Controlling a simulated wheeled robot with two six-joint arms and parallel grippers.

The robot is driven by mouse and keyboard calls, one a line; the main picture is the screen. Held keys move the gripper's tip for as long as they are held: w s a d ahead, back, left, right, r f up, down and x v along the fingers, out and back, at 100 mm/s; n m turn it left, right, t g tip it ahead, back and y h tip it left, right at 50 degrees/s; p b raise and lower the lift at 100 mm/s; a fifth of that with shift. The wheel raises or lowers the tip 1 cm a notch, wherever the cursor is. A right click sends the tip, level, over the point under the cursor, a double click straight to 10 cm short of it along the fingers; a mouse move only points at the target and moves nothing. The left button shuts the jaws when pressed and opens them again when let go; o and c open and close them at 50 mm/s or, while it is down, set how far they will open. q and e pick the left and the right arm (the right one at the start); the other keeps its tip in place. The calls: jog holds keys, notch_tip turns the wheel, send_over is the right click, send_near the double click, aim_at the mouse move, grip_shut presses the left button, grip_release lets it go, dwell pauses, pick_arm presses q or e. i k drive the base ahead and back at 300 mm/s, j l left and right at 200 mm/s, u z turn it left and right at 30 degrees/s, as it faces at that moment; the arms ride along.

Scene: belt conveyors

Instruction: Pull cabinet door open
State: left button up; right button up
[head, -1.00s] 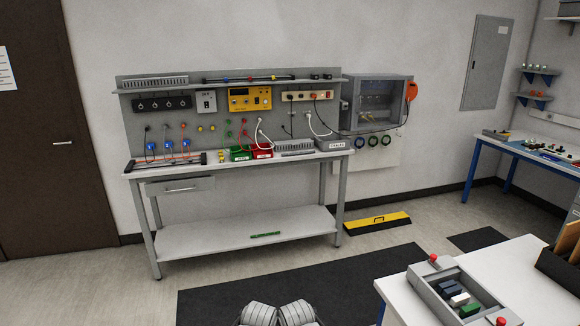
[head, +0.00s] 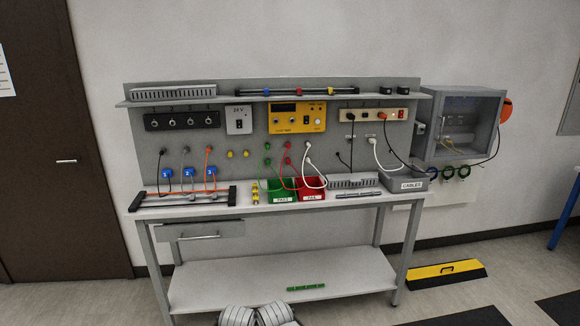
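The grey wall cabinet (head: 498,118) hangs on the wall at the right, just past the workbench's right end. Its front shows a grey frame around a dark, see-through area, with cables and small parts visible inside. I cannot tell whether this is a shut clear door or an open front. No handle can be made out clearly. An orange round thing (head: 507,108) sits at the cabinet's right side. Neither of my grippers is in view; only grey ribbed parts, apparently mine, show at the bottom edge, well away from the cabinet.
The workbench (head: 330,205) with a drawer and lower shelf stands ahead, holding red and green bins, a cables box (head: 408,184) and test panels. A yellow-black floor ramp (head: 445,274) lies below the cabinet. A dark room door (head: 60,170) is at the left.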

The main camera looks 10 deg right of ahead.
aim_at(437, 111)
jog(key=i+z, duration=0.3)
jog(key=i, duration=0.35)
jog(key=i+j+z, duration=0.25)
jog(key=i, duration=0.45)
jog(key=i+l+z, duration=0.1)
jog(key=i+z, duration=0.2)
jog(key=z, duration=0.15)
jog(key=i+z, duration=0.6)
jog(key=z, duration=0.25)
jog(key=i+z, duration=0.45)
jog(key=i, duration=0.6)
